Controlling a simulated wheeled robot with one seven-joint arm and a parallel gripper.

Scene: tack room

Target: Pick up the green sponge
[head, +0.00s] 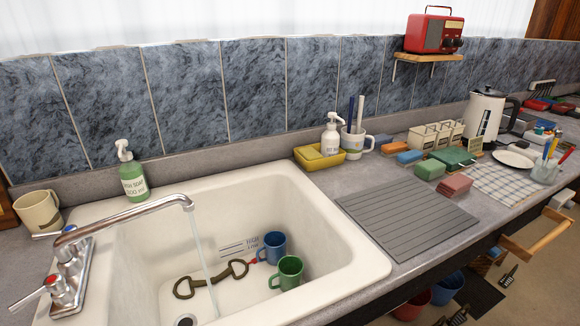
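A green block (430,169), which looks like the green sponge, lies on the grey counter to the right of the sink. A blue block (409,157) and an orange block (395,147) lie beyond it to the left. A reddish-pink stack (455,186) lies on its near right side. A larger, darker green flat item (453,157) is close behind it on the right; I cannot tell whether they touch. My gripper is not in view.
The white sink (338,245) holds a blue mug (274,247), a green mug (290,271) and a horse bit (210,280) under running water. A grey drain mat (400,225) lies bare before the blocks. A checked cloth (500,184) and kettle (484,115) stand right.

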